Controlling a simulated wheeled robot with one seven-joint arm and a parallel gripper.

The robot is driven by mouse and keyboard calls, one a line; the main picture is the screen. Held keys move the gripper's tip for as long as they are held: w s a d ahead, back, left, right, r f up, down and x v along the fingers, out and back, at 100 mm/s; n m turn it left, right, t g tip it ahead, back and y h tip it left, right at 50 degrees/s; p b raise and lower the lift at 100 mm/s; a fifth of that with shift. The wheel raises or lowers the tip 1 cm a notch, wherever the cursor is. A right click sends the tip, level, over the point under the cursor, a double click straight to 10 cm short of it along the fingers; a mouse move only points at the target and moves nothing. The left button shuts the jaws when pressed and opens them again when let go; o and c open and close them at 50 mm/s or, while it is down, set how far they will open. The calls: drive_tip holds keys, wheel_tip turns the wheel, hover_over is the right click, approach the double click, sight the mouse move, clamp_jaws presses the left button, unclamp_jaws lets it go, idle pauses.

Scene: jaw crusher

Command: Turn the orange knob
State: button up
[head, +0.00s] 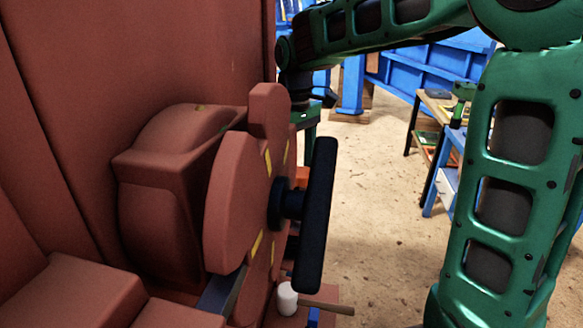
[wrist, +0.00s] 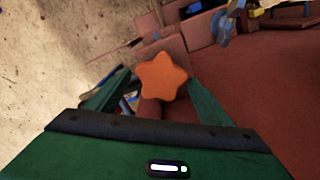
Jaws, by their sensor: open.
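The orange knob (wrist: 162,77) is star-shaped and shows face-on near the middle of the wrist view. My gripper (wrist: 158,79) is open, with one green finger to the left of the knob and one to the right. The knob appears between the fingertips in the picture; I cannot tell whether they reach its depth, and no contact is visible. In the head view my gripper (head: 305,118) points down behind the red machine, its fingertips hidden. A small orange patch (head: 302,176) below it, mostly hidden by the dark handwheel, may be the knob.
The red machine (head: 70,120) fills the left, with a dark handwheel (head: 318,215) on its side. A white-headed mallet (head: 288,298) is at the bottom. A workbench (head: 435,125) stands at the right. Sandy floor (head: 375,200) between them is clear.

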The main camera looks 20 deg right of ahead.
drive_tip(key=shift+f, duration=0.1)
drive_tip(key=c, duration=1.1)
drive_tip(key=shift+o, duration=0.2)
drive_tip(key=shift+m, duration=0.4)
drive_tip(key=m, duration=0.8)
drive_tip(key=shift+m, duration=0.3)
drive_tip(key=m, duration=0.4)
drive_tip(key=shift+a+m, duration=0.1)
drive_tip(key=shift+m, duration=2)
